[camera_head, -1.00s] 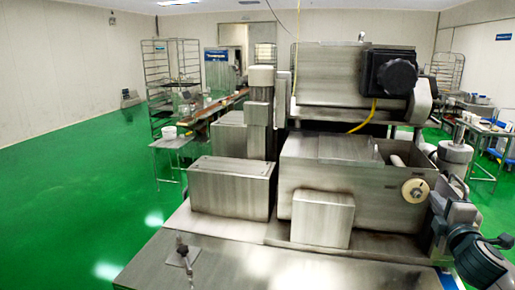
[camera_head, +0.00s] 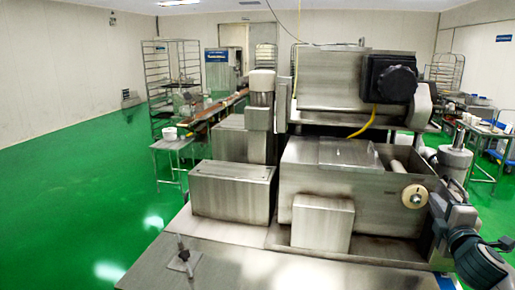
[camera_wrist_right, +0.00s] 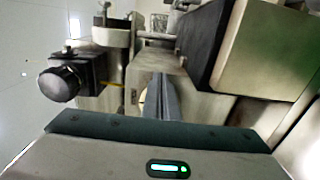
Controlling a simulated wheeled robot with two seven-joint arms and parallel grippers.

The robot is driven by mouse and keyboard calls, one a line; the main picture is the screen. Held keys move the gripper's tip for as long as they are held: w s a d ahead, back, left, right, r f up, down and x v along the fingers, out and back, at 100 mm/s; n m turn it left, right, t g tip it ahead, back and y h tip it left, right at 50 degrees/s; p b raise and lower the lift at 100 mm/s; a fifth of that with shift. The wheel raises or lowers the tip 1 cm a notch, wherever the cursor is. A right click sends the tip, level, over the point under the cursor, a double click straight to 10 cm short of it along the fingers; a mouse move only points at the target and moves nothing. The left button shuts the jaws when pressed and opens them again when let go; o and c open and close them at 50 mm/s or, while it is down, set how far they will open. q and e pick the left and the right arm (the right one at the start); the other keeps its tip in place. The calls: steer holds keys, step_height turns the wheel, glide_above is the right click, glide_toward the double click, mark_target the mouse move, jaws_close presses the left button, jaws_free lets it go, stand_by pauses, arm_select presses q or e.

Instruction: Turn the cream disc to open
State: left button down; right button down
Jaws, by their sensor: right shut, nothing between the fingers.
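The cream disc (camera_head: 413,197) is a small round knob on the right end of the steel machine's front box (camera_head: 350,185), with a small dark spot on its face. My right gripper (camera_head: 438,212) comes in from the lower right and is just right of the disc. In the right wrist view its fingers (camera_wrist_right: 163,98) are closed together, with nothing between them. A sliver of the cream disc (camera_wrist_right: 146,103) shows behind them, mostly hidden. I cannot tell if they touch it. My left gripper is not in view.
A black knob (camera_head: 390,78) sits on the machine's upper housing, with a yellow cable (camera_head: 369,123) below it. A steel block (camera_head: 322,223) and a larger box (camera_head: 232,190) stand on the machine's table. Green floor (camera_head: 70,210) is clear at left.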

steer(key=shift+s+d, duration=0.1)
steer(key=shift+d, duration=0.1)
stand_by(0.3)
steer(key=v, duration=0.6)
stand_by(0.3)
